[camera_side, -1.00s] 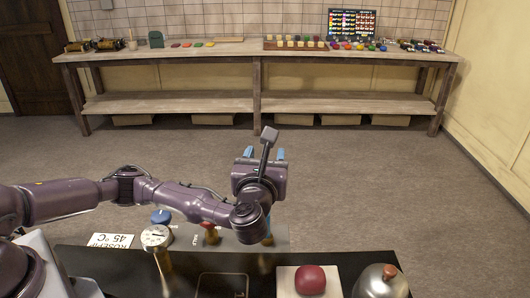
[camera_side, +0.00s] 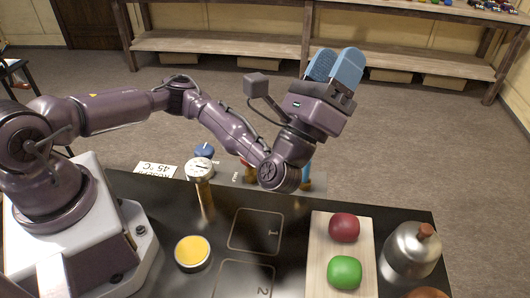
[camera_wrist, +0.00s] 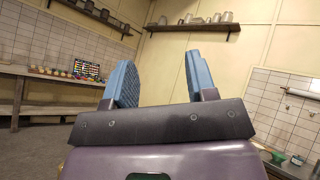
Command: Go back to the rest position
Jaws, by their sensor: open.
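My gripper (camera_side: 335,66) is raised above the far side of the black worktop, pointing up and away from it. Its two blue fingers stand apart with nothing between them. The wrist view shows the same open fingers (camera_wrist: 159,83) against the wall and shelves. My arm reaches from its white base at the left, with the forearm roughly level and the wrist bent upward.
A board (camera_side: 318,240) holds a red piece (camera_side: 344,227) and a green piece (camera_side: 344,271). A metal domed pot (camera_side: 411,250) stands to its right. A gauge (camera_side: 199,169), a yellow-topped round tin (camera_side: 192,252) and marked squares (camera_side: 257,231) are on the worktop (camera_side: 290,207).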

